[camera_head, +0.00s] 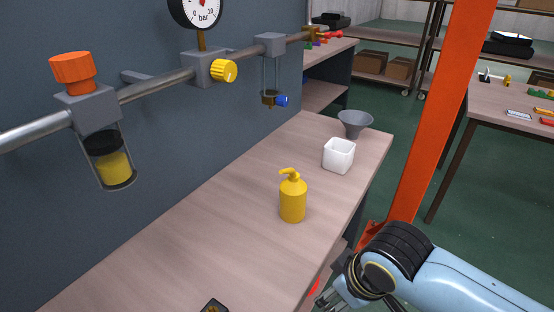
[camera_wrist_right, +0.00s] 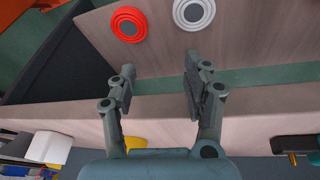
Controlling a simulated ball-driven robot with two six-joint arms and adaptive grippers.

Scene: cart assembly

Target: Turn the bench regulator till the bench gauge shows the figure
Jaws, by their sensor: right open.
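The bench gauge (camera_head: 196,10) is a white dial marked "bar" on the pipe. The frame's top edge cuts it off, and I cannot read its needle. Below it, a grey block on the pipe carries a yellow knob (camera_head: 224,71). Further left an orange knob (camera_head: 72,71) tops another grey block with a yellow-filled bowl (camera_head: 113,165). Which knob is the regulator is not labelled. My right gripper (camera_wrist_right: 158,85) is open and empty at the bench's front edge, far from both knobs; it shows partly in the head view (camera_head: 338,288). My left gripper is not in view.
A yellow pump bottle (camera_head: 292,200), a white cup (camera_head: 338,156) and a grey funnel (camera_head: 355,123) stand on the bench (camera_head: 190,240). A dark object (camera_head: 214,306) lies at the front. An orange post (camera_head: 440,110) rises beyond my right arm. Red (camera_wrist_right: 129,24) and white (camera_wrist_right: 194,12) round items show below.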

